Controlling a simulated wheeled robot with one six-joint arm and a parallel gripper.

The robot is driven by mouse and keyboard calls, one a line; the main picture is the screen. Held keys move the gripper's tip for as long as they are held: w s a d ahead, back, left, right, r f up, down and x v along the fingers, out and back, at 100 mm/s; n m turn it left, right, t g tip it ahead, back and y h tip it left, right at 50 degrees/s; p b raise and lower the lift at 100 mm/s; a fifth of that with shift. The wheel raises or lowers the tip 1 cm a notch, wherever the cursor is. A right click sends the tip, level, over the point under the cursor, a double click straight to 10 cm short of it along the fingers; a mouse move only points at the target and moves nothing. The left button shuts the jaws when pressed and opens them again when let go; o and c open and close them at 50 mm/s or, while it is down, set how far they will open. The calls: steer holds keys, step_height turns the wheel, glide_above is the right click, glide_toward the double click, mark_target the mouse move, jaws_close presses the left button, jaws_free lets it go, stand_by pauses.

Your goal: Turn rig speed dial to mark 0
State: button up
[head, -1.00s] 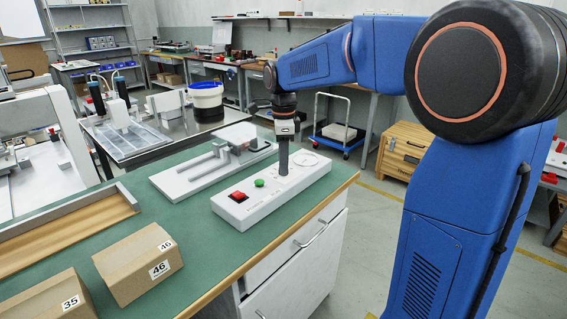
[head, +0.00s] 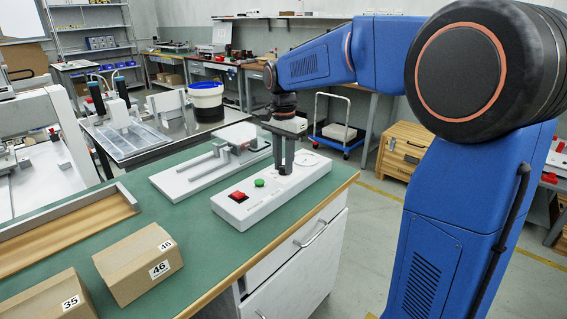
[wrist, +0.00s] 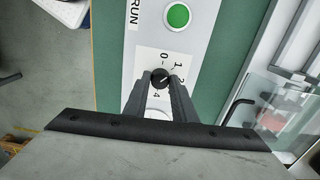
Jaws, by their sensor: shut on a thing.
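The white control box (head: 272,198) lies on the green bench top with a red switch (head: 238,197) and a green button (head: 259,183). In the wrist view, the black speed dial (wrist: 160,79) sits on a white scale plate with printed marks 0, 1, 2 and 4 visible. A light pointer line shows on the dial and seems to slant toward the upper right; its exact mark is unclear. My gripper (wrist: 159,82) points down with its fingers shut on the dial's sides. In the head view, my gripper (head: 283,172) hides the dial.
A round gauge (head: 307,160) sits on the box behind my fingers. A grey slide fixture (head: 210,165) stands left of the box. Cardboard boxes (head: 138,265) are at the front left. The bench edge is close on the right.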

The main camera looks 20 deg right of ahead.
steer(key=n, duration=0.4)
steer(key=shift+n, duration=2.2)
steer(key=o, duration=1)
steer(key=shift+r, duration=0.1)
step_height(320, 180, up, 17)
steer(key=shift+r, duration=0.15)
steer(key=shift+s, duration=0.1)
